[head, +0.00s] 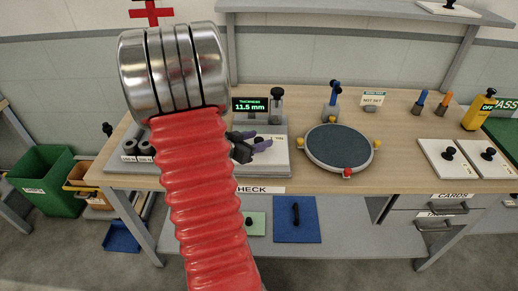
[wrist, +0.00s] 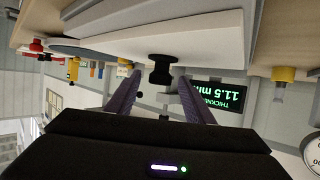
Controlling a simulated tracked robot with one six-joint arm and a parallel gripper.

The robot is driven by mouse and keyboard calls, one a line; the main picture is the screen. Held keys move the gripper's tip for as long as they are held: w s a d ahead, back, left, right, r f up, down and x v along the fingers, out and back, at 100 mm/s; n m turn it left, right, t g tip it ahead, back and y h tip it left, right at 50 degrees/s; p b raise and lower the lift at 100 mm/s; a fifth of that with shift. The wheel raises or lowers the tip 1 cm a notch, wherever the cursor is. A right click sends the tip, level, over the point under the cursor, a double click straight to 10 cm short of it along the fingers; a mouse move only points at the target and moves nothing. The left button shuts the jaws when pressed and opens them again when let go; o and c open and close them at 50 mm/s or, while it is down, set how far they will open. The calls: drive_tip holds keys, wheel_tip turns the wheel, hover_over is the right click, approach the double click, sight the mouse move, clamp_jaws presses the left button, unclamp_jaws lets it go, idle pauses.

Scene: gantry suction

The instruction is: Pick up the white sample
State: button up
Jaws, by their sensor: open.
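A flat white plate with a black knob, which looks like the white sample (head: 270,164), lies at the thickness gauge on the bench, partly hidden by my gripper. In the wrist view, which is upside down, the white plate (wrist: 200,48) spans the top and its black knob (wrist: 160,66) shows between the fingertips. My gripper (head: 256,142) has its dark purple fingers spread on either side of the knob's line in the wrist view (wrist: 158,78). I cannot tell whether either finger touches the knob. Nothing is held.
The gauge display (head: 250,105) reads 11.5 mm behind the plate. A round dark turntable (head: 338,147) with coloured knobs stands to the right. Two more white knobbed plates (head: 440,160) (head: 487,160) lie at the bench's right end. My red arm covers the left middle.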

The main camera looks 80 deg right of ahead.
drive_tip(key=shift+s+d+f, duration=0.2)
drive_tip(key=shift+s+d, duration=0.05)
drive_tip(key=shift+d, duration=0.15)
clamp_jaws()
idle(0.7)
